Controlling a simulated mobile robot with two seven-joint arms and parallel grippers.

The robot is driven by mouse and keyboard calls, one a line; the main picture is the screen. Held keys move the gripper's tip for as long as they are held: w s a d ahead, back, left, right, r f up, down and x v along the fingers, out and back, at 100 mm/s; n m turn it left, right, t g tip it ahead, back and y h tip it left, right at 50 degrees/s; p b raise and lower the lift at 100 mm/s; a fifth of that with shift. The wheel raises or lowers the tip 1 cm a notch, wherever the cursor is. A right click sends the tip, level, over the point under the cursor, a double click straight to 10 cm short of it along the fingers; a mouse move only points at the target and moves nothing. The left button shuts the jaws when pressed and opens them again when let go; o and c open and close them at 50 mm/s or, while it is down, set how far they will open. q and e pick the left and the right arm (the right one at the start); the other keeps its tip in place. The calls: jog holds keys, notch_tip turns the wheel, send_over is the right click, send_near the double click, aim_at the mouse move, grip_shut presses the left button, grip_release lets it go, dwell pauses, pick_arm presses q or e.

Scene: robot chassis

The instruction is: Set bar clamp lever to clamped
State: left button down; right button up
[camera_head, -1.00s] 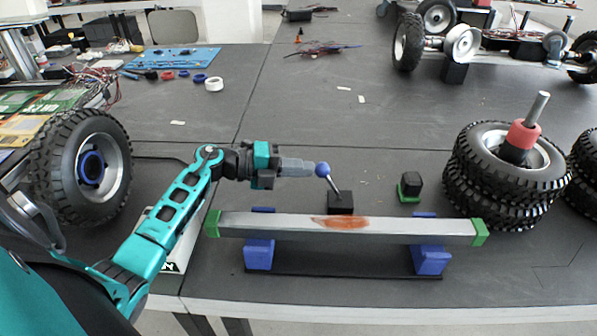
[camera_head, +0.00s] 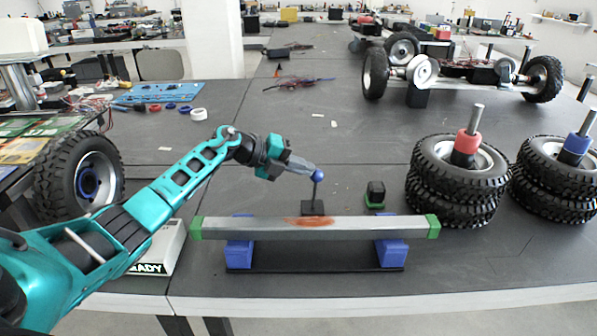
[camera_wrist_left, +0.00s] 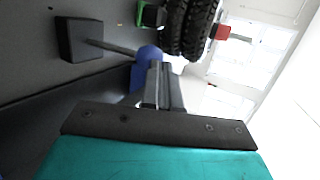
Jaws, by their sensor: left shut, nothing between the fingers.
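The bar clamp lever is a thin grey rod with a blue ball knob (camera_head: 318,175) on top, rising from a black base block (camera_head: 313,208) behind the bar. The rod stands close to upright. My left gripper (camera_head: 311,168) is shut and empty, its fingertips against or right beside the left side of the knob. In the left wrist view the knob (camera_wrist_left: 148,53) is at the closed fingertips (camera_wrist_left: 156,70), and the black base (camera_wrist_left: 78,40) is at the upper left. Whether they touch is hard to tell. My right gripper is out of view.
A grey bar (camera_head: 365,224) with green end caps and a rust patch lies on blue supports (camera_head: 391,254) in front of the lever. A small black and green block (camera_head: 375,195) stands to the right. Stacked tyres (camera_head: 450,185) stand farther right.

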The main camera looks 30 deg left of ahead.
pick_arm(q)
jog(key=d, duration=0.1)
jog(key=w+d, duration=0.1)
jog(key=shift+w+d+r+p, duration=0.25)
jog(key=shift+w+d+p, duration=0.05)
jog(key=shift+w+d, duration=0.1)
jog(key=shift+w+d+f, duration=0.2)
jog(key=shift+w+d, duration=0.25)
jog(key=shift+d, duration=0.3)
jog(key=shift+w+d+f, duration=0.2)
jog(key=shift+w+d, duration=0.25)
jog(key=shift+d, duration=0.25)
jog(key=shift+r, duration=0.15)
jog(key=shift+r+p, duration=0.7)
jog(key=shift+p, duration=0.15)
